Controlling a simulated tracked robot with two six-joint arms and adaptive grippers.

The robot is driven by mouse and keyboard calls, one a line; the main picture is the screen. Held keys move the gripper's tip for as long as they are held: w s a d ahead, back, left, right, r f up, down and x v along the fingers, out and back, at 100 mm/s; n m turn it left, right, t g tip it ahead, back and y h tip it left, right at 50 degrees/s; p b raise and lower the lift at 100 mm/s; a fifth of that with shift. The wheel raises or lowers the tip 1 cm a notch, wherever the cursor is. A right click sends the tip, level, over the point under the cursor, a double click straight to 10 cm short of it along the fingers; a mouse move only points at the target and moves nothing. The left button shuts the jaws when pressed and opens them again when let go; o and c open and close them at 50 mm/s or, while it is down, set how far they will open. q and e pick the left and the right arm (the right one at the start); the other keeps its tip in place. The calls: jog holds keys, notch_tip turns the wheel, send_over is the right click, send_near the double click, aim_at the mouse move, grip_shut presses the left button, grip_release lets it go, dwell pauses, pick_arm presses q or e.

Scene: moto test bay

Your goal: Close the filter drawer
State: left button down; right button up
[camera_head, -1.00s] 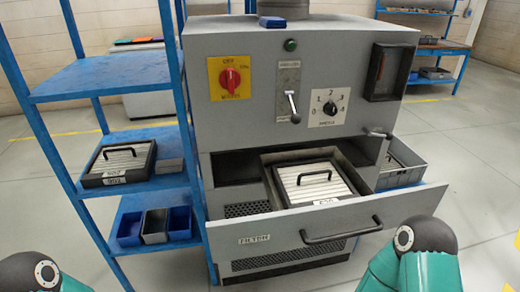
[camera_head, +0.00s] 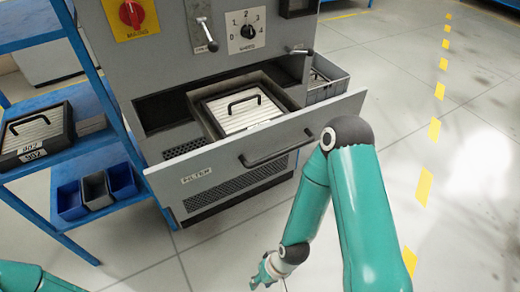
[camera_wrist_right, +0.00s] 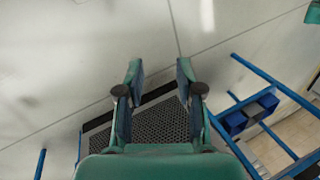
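The filter drawer (camera_head: 222,167) stands pulled out of the grey machine in the head view, its front labelled FILTER. Its dark bar handle (camera_head: 278,151) is on the front panel. A filter cartridge (camera_head: 228,116) with pale slats and a black handle lies inside the drawer. My right gripper (camera_head: 266,274) is low in front of the drawer, apart from the handle. In the right wrist view the right gripper (camera_wrist_right: 160,72) has its two fingers spread with nothing between them; a dark perforated grille (camera_wrist_right: 160,122) shows behind. My left gripper is out of view; only part of the left arm shows.
A blue shelf rack (camera_head: 62,162) stands close on the left with another filter (camera_head: 36,133) and small bins (camera_head: 97,190). Floor to the right, marked with yellow dashes, is clear.

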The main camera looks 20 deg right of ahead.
jog(key=c, duration=0.5)
jog(key=shift+w+d+m+t, duration=0.1)
jog(key=shift+w+m+t, duration=0.25)
jog(key=shift+m, duration=0.25)
grip_shut()
jog(key=w+d+r+m+t+h+b, duration=0.35)
jog(key=w+m+b, duration=0.25)
jog(key=w, duration=0.3)
jog(key=w+d+r+m+t+h+b, duration=0.3)
jog(key=w+r+m+t+b, duration=0.25)
jog(key=w, duration=0.25)
jog(key=s+a+r+m+t+y+b, duration=0.15)
jog(key=s+a+r+t+b, duration=0.3)
jog(key=b, duration=0.45)
jog(key=s+a+r+m+t+y+b, duration=0.1)
jog(key=a+r+t+y+b, duration=0.15)
jog(key=a+r+b, duration=0.5)
jog(key=p, duration=0.8)
send_near(195, 179)
jog(key=shift+t, duration=0.35)
jog(key=w, duration=0.7)
jog(key=shift+w+a+f, duration=0.1)
jog(key=shift+a+f, duration=0.1)
jog(key=shift+a, duration=0.15)
